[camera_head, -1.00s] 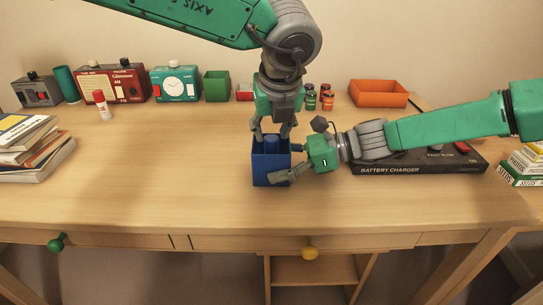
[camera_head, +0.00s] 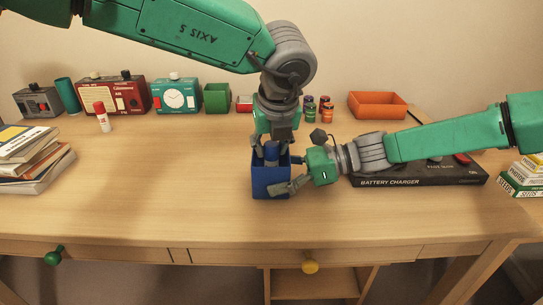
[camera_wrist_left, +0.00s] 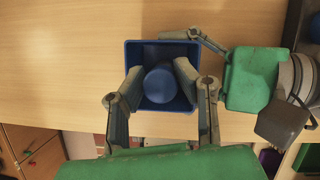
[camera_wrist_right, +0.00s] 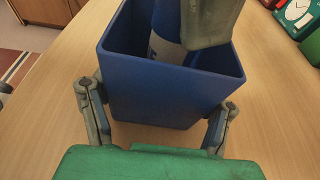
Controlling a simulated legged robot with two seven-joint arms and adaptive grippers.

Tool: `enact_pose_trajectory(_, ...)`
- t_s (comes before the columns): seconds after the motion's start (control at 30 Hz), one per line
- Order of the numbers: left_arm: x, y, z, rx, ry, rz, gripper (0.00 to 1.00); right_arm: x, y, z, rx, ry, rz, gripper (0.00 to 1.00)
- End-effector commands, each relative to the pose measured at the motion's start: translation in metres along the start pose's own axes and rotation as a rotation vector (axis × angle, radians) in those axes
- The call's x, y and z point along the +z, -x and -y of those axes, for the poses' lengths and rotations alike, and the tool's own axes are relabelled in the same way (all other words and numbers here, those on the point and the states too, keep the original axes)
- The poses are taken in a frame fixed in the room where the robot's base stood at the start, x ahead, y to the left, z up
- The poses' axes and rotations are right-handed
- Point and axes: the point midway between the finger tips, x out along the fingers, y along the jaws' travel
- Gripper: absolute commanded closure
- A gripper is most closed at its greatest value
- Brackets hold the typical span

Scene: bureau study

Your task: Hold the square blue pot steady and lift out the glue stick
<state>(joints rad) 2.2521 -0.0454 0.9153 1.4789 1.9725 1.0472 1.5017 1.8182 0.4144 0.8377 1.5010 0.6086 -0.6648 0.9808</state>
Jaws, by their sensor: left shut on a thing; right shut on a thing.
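The square blue pot (camera_head: 269,188) stands upright on the desk, in the middle of the head view. A blue cylinder, the glue stick (camera_wrist_left: 161,88), is upright in it; its white lower part shows inside the pot in the right wrist view (camera_wrist_right: 165,48). My left gripper (camera_head: 271,150) points straight down over the pot, shut on the glue stick with a finger on either side. My right gripper (camera_head: 283,182) comes in from the right, low down, and is shut on the pot, with fingers on two opposite outer sides in the right wrist view (camera_wrist_right: 160,115).
A black battery charger (camera_head: 420,177) lies under my right forearm. Books (camera_head: 32,160) are stacked at the left, seed boxes (camera_head: 525,175) at the right. A red-capped stick (camera_head: 102,117), radios, a clock and an orange tray (camera_head: 378,105) line the back. The desk's front is clear.

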Motion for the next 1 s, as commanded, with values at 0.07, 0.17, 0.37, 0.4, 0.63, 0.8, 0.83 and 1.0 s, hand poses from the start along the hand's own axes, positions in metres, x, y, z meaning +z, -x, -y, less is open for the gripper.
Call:
enact_pose_trajectory(0.07,0.008,0.016,0.000,-0.003,0.004,0.004,1.00,0.000,0.000,0.000,0.000,0.000,0.000,0.47)
enact_pose_trajectory(0.17,0.016,0.036,0.000,-0.003,0.005,0.003,1.00,0.000,0.000,0.000,0.000,0.000,0.000,0.47)
enact_pose_trajectory(0.37,0.028,0.066,0.000,-0.001,0.002,0.001,1.00,0.000,0.000,0.000,0.000,0.000,0.000,0.47)
enact_pose_trajectory(0.4,0.029,0.070,0.000,-0.001,0.001,0.001,1.00,0.000,0.000,0.000,0.000,0.000,0.000,0.47)
enact_pose_trajectory(0.63,0.033,0.078,0.000,0.001,0.001,0.000,1.00,0.000,0.000,0.000,0.000,0.000,0.000,0.47)
enact_pose_trajectory(0.8,0.033,0.078,0.000,0.001,0.001,0.001,1.00,0.000,0.000,0.000,0.000,0.000,0.000,0.21)
enact_pose_trajectory(0.83,0.033,0.078,0.000,0.001,0.001,0.001,1.00,0.000,0.000,0.000,0.000,0.000,0.000,0.10)
enact_pose_trajectory(1.0,0.033,0.077,0.000,0.001,0.001,0.001,1.00,0.000,0.000,0.000,0.000,0.000,0.000,0.04)
